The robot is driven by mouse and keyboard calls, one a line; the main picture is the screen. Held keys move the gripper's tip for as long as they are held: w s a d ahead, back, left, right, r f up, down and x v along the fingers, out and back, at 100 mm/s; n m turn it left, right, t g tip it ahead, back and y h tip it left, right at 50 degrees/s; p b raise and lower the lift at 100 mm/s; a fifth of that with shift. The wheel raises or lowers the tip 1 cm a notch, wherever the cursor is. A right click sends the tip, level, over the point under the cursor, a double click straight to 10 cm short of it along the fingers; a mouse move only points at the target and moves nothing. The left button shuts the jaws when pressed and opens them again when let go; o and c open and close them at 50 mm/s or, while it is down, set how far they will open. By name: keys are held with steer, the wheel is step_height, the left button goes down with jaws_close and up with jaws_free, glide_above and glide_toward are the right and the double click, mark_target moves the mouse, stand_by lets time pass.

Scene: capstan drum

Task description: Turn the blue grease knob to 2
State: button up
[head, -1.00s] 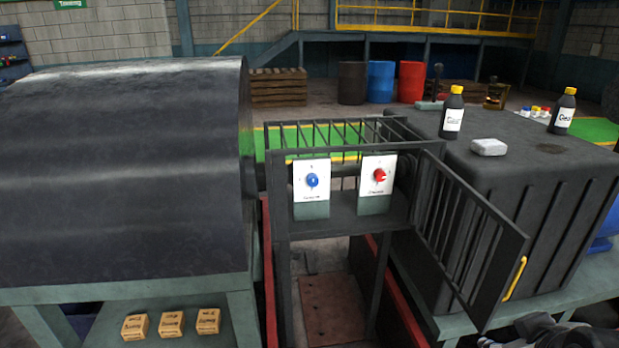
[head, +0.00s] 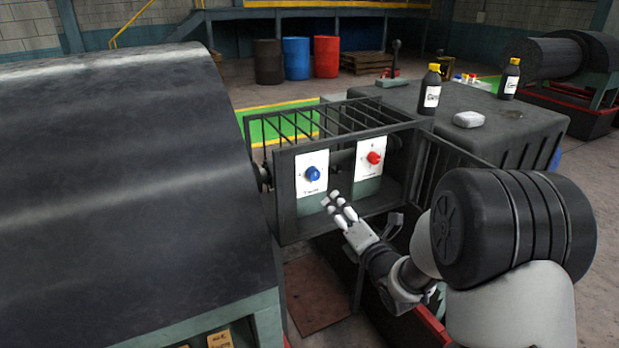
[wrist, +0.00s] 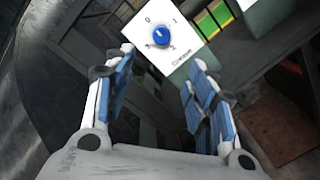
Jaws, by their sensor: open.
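The blue grease knob (head: 312,174) sits on a white plate (head: 309,160) inside the open caged box, left of a red knob (head: 375,158) on its own plate. In the wrist view the blue knob (wrist: 161,36) is on its tilted white plate (wrist: 170,22) with digits around it; a 0, a 1 and a 2 show. I cannot surely tell which digit the knob points at. My gripper (head: 334,202) is in front of the cage, below and right of the blue knob and apart from it. In the wrist view my gripper (wrist: 155,85) is open and empty, the knob beyond its fingertips.
A dark drum (head: 130,200) stands close at the left. The cage frame (head: 283,205) surrounds the knobs, and its barred door (head: 440,160) stands open at right. A black casing (head: 470,140) carries bottles. The space before the blue knob is clear.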

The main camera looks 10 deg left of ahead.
mark_target(315, 177)
steer(key=b+x, duration=0.2)
steer(key=x, duration=1.4)
steer(key=shift+w+f, duration=0.1)
steer(key=shift+c, duration=0.5)
steer(key=c, duration=1)
